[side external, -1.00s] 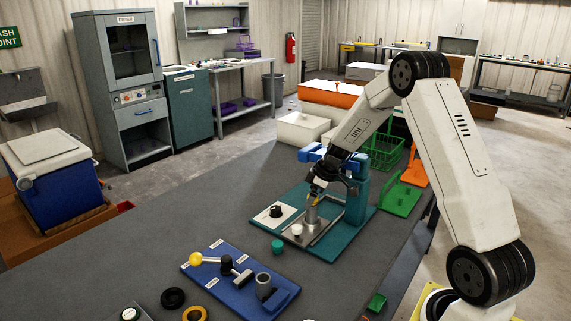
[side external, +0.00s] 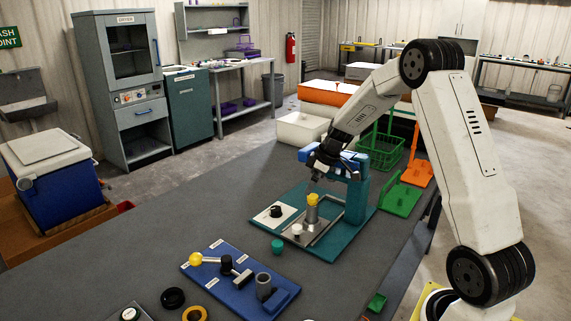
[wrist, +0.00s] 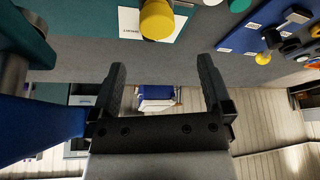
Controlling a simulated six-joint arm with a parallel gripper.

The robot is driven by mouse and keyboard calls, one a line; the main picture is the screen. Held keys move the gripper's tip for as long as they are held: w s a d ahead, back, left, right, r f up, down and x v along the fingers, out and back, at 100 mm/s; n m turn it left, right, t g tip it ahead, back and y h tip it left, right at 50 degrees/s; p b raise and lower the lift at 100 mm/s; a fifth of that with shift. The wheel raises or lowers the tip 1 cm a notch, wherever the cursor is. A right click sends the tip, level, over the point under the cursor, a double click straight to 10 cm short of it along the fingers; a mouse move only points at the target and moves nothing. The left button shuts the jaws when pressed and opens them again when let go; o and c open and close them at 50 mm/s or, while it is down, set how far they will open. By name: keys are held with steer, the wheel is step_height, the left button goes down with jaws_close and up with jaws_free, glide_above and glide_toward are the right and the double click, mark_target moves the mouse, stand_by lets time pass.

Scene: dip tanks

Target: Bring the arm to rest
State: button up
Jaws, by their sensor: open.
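My gripper (side external: 317,176) is open and empty in the side view, a little above a grey metal cylinder (side external: 312,214) topped by a yellow cap (side external: 313,198). The cylinder stands upright on the teal fixture (side external: 354,232). In the wrist view my two dark fingers (wrist: 162,82) are spread with nothing between them. The yellow cap (wrist: 157,19) shows beyond the fingertips at the top of that view, apart from them.
The teal fixture's post with a blue head (side external: 356,200) stands close to the right of my gripper. A blue board (side external: 240,278) with a yellow-knobbed lever is at the front. A green wire basket (side external: 381,150) is behind. The grey table is clear at left.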

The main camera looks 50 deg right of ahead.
steer(key=shift+r, duration=1.45)
steer(key=shift+a, duration=0.3)
steer(key=s+a+f+m, duration=0.1)
steer(key=s+a+m, duration=0.1)
steer(key=s+a, duration=0.6)
steer(key=s+a+f+m+g+h, duration=0.1)
steer(key=s+a+f+m, duration=0.1)
steer(key=s+a, duration=0.7)
steer(key=a, duration=0.6)
steer(key=shift+a+g+h, duration=0.15)
steer(key=shift+g+h, duration=0.15)
